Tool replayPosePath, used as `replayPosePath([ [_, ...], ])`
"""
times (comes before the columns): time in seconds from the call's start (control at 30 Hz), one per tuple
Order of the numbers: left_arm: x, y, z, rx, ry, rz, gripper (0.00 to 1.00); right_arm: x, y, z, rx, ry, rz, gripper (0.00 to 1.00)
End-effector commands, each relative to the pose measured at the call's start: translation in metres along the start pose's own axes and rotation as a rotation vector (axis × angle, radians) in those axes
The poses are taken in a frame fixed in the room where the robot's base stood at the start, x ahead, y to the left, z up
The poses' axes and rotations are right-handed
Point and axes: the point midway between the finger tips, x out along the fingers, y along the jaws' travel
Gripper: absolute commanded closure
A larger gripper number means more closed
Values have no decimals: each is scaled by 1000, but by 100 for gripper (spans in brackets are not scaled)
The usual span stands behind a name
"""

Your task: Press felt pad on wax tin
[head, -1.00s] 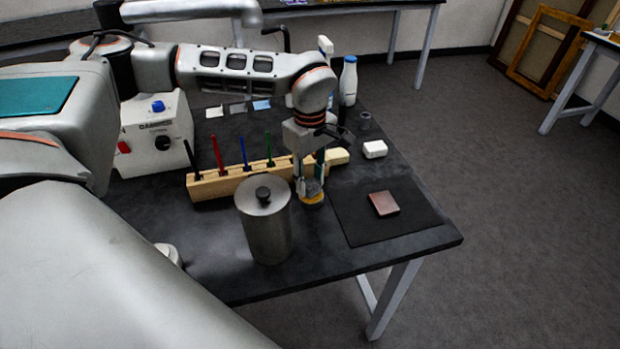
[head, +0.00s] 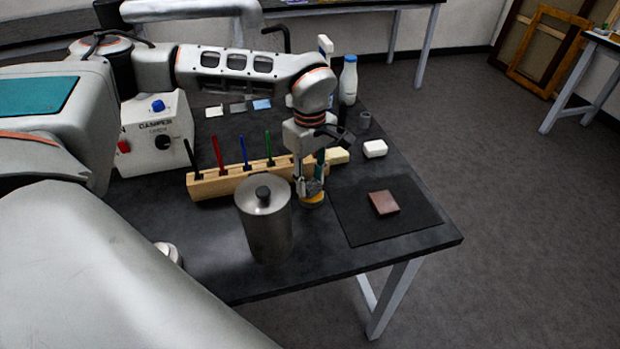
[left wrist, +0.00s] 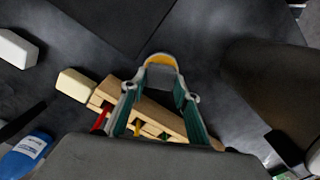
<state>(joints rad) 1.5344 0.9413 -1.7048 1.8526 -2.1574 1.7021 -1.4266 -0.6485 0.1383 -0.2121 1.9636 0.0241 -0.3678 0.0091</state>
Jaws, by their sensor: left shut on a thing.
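My left gripper (head: 312,184) points down beside the metal canister, its fingers shut on a grey felt pad (head: 315,187). The pad also shows between the fingertips in the left wrist view (left wrist: 161,66). The wax tin (head: 313,201), a low round thing with a yellow-orange rim, sits on the dark table right under the pad. Its yellow edge shows past the pad in the left wrist view (left wrist: 158,57). The pad looks to be touching the tin, but the fingers hide part of the contact. My right gripper is not in view.
A metal canister (head: 267,225) stands close at the left. A wooden rack (head: 225,182) with coloured tools is just behind. A dark mat (head: 360,225) with a reddish-brown block (head: 383,203) lies to the right. A white block (head: 374,149) and a bottle (head: 348,82) stand farther back.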

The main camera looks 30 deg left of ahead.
Motion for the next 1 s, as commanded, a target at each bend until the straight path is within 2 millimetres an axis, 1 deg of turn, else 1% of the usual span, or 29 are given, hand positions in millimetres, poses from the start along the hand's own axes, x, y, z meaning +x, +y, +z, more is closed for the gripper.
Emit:
replayPosePath([
  [0.67, 8, 0, 0, 0, 0, 0, 87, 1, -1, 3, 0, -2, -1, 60],
  [1.0, 8, 0, 0, 0, 0, -1, 87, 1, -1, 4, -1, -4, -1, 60],
])
